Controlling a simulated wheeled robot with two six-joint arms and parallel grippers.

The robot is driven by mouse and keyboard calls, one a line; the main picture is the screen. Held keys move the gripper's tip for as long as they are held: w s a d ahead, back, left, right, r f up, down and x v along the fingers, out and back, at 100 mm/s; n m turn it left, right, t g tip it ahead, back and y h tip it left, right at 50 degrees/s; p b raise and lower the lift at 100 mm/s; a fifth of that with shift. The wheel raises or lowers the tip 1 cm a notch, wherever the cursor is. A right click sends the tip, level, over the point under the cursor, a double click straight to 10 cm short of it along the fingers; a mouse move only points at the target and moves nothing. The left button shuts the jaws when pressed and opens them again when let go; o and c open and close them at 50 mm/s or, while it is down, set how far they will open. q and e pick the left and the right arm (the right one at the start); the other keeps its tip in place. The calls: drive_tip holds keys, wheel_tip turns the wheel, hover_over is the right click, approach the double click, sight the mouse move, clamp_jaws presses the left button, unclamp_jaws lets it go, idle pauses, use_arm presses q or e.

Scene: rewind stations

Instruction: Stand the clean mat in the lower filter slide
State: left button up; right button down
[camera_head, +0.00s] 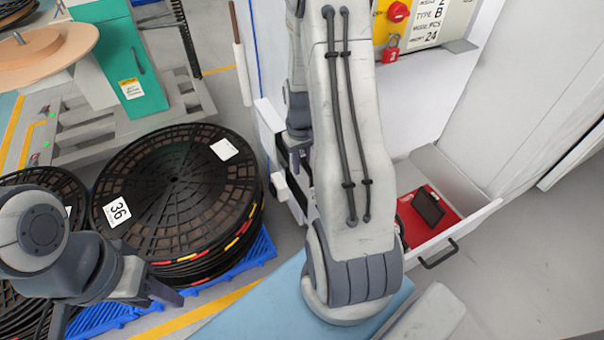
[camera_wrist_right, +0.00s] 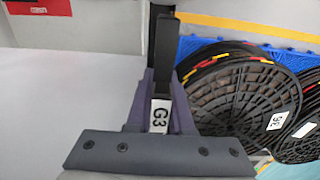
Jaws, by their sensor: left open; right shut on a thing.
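My right gripper (camera_wrist_right: 162,92), marked G3, is shut on a thin dark slab, seen nearly edge-on in the right wrist view; I take it for the mat (camera_wrist_right: 166,45). In the head view my right arm reaches up to the cabinet side, and its dark wrist hangs over the white slide-like parts (camera_head: 281,187) on the cabinet's left. The arm hides much of that area, so I cannot tell which slide is the lower one or whether the mat touches it. My left gripper (camera_head: 163,292) is open and empty at lower left, near the reels.
Black reels (camera_head: 175,185) are stacked on a blue pallet (camera_head: 262,249) to the left. An open white drawer (camera_head: 478,219) with a red lining and a dark square item (camera_head: 428,207) juts out at right. A red padlock (camera_head: 391,55) hangs on the cabinet.

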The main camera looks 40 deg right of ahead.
sight(301, 153)
drive_tip(key=shift+s+d+f+b, duration=0.15)
drive_tip(key=shift+f+b, duration=0.4)
drive_tip(key=shift+f, duration=0.95)
drive_tip(key=shift+f, duration=0.1)
drive_tip(key=shift+f, duration=0.55)
drive_tip(key=c, duration=0.8)
unclamp_jaws()
wheel_tip(301, 153, up, 13)
drive_tip(key=p, duration=0.4)
drive_tip(key=shift+r, duration=0.15)
